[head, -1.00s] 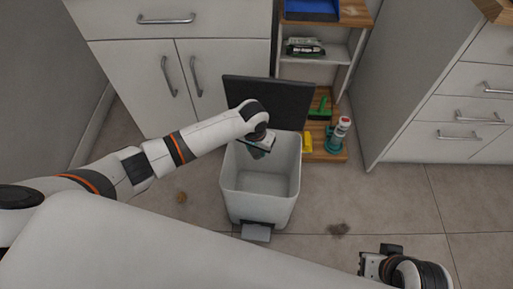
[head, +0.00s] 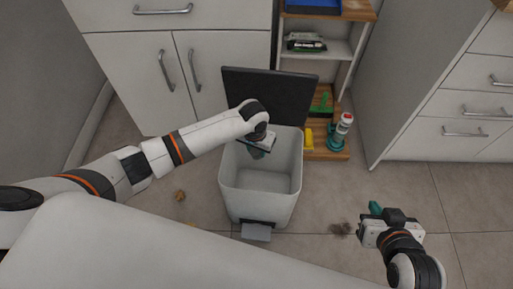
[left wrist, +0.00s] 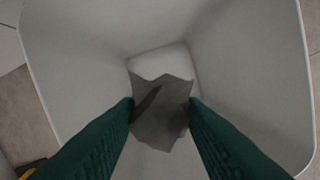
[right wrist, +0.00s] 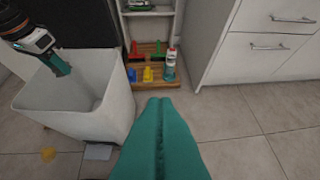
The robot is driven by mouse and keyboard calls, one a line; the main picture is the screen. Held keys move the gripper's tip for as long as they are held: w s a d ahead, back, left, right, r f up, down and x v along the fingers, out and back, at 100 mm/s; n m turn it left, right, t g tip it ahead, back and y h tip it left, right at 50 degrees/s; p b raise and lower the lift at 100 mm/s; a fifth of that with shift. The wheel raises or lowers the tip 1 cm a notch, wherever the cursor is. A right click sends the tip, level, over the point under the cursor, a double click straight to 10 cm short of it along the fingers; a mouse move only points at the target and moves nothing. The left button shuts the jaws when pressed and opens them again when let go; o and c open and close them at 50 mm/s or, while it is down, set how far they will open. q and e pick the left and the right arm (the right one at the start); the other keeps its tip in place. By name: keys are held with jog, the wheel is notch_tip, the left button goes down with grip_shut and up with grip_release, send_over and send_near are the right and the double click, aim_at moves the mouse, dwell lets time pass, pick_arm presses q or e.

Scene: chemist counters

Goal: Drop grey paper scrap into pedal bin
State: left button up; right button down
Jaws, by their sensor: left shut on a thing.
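The grey paper scrap (left wrist: 160,112) is a crumpled sheet between the two green fingers of my left gripper (head: 257,153) in the left wrist view. My left gripper is shut on it, over the open mouth of the white pedal bin (head: 260,205). The bin's dark lid (head: 268,97) stands up at the back and its pedal (head: 256,231) faces me. Below the scrap, the left wrist view shows the bin's pale inner walls and floor. My right gripper (right wrist: 160,102) is shut and empty, over the floor to the right of the bin.
Behind the bin are a white cabinet (head: 150,80) and a low shelf with a bottle (head: 341,130), a yellow item (head: 308,138) and a green brush (head: 322,100). Drawers (head: 450,120) stand at right.

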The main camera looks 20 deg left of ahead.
aim_at(255, 151)
pick_arm(q)
jog(key=o, duration=1)
jog(key=r+p, duration=0.1)
jog(key=r, duration=0.1)
jog(key=r+p, duration=0.1)
jog(key=r, duration=0.1)
jog(key=r+p, duration=0.1)
jog(key=r, duration=0.1)
jog(key=shift+s+r, duration=0.35)
jog(key=shift+r, duration=0.05)
jog(key=r, duration=0.1)
jog(key=r+p, duration=0.1)
jog(key=r, duration=0.3)
jog(key=shift+s+a+p, duration=0.1)
jog(key=shift+s+p, duration=0.2)
jog(key=shift+s, duration=0.05)
pick_arm(e)
jog(key=s+d+f+g+h, duration=0.1)
jog(key=s+d+f+g, duration=0.1)
jog(key=s+g, duration=0.4)
jog(key=s+d, duration=0.1)
jog(key=s, duration=0.2)
jog(key=shift+s+f+h, duration=0.15)
jog(key=shift+h, duration=0.15)
